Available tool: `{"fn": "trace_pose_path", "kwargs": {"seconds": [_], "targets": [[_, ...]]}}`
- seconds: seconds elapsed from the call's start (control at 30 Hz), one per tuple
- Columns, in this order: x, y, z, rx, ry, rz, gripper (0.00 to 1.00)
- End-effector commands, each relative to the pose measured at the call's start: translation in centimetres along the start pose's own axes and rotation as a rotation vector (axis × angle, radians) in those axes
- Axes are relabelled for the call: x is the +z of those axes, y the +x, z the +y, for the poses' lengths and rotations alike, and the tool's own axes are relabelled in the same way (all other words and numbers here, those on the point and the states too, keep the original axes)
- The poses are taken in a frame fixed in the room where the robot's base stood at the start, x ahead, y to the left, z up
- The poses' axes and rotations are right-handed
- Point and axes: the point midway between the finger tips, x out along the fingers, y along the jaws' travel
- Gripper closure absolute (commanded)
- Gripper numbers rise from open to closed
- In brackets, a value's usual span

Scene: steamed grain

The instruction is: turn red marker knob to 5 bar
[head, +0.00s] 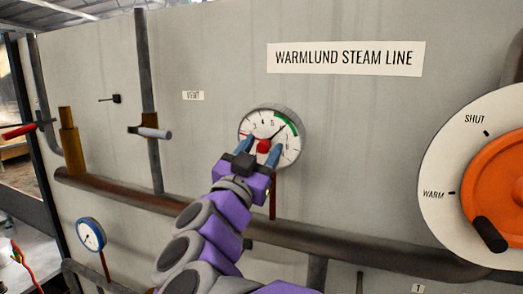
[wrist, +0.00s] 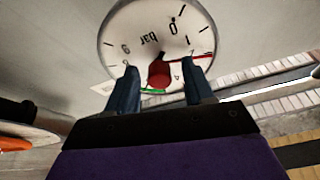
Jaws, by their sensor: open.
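The round pressure gauge (head: 289,151) is on the grey panel, with a white face, numbers and a green arc at upper right. A red marker knob (head: 263,146) sits at its centre. A thin red pointer reaches to the left in the head view, below the 3. A black needle points to the upper right. My gripper (head: 259,151) is open in front of the dial, its blue fingers on either side of the knob. In the wrist view the dial (wrist: 150,20) appears upside down. The knob (wrist: 159,74) lies between the fingertips (wrist: 161,78), with gaps on both sides.
A large orange wheel (head: 500,190) on a white plate marked SHUT and WARM is at right. Brown pipes (head: 350,249) run below the gauge. A grey-handled lever (head: 154,132) and a blue-rimmed gauge (head: 90,235) are at left. The panel around the gauge is mostly clear.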

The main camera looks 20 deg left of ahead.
Motion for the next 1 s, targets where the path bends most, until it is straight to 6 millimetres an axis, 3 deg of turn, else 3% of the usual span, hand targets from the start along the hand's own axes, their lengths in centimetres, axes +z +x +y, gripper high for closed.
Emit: {"fn": "trace_pose_path", "kwargs": {"seconds": [0.13,0.67,1.0], "targets": [[0.03,-0.02,0.00,0.000,0.000,0.000,0.48],[-0.04,0.00,0.12,0.000,0.001,0.000,0.98],[-0.08,-0.05,-0.02,0.005,0.035,0.002,1.00]]}}
